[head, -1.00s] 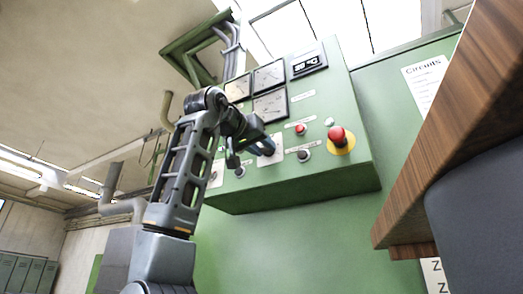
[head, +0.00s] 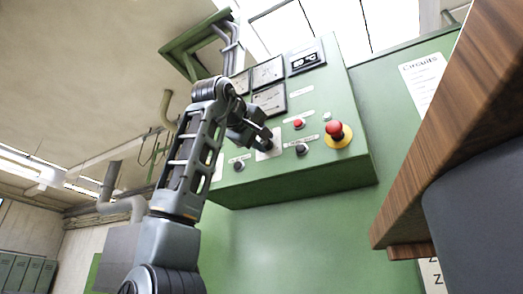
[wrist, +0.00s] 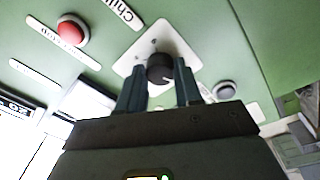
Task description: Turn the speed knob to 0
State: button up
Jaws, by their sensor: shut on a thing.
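A black round knob (wrist: 160,69) sits on a white square plate (wrist: 130,66) on the green panel in the wrist view. A pale mark shows near its lower right edge. My gripper (wrist: 158,76) has one finger on each side of the knob and is shut on it. In the head view my gripper (head: 267,138) is at the panel front, over the white plate (head: 276,149), and hides the knob. No speed label or scale figures can be read.
A red button (head: 298,124), a dark button (head: 302,149) and a red emergency stop (head: 334,127) on yellow are right of my gripper. Another dark knob (head: 239,166) is lower left. Gauges (head: 269,72) are above. A wooden edge (head: 450,130) juts in at right.

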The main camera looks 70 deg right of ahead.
jog(key=shift+n, duration=0.6)
jog(key=o, duration=1)
jog(key=shift+o, duration=0.2)
jog(key=b+v, duration=0.2)
jog(key=v, duration=0.5)
jog(key=shift+a, duration=0.45)
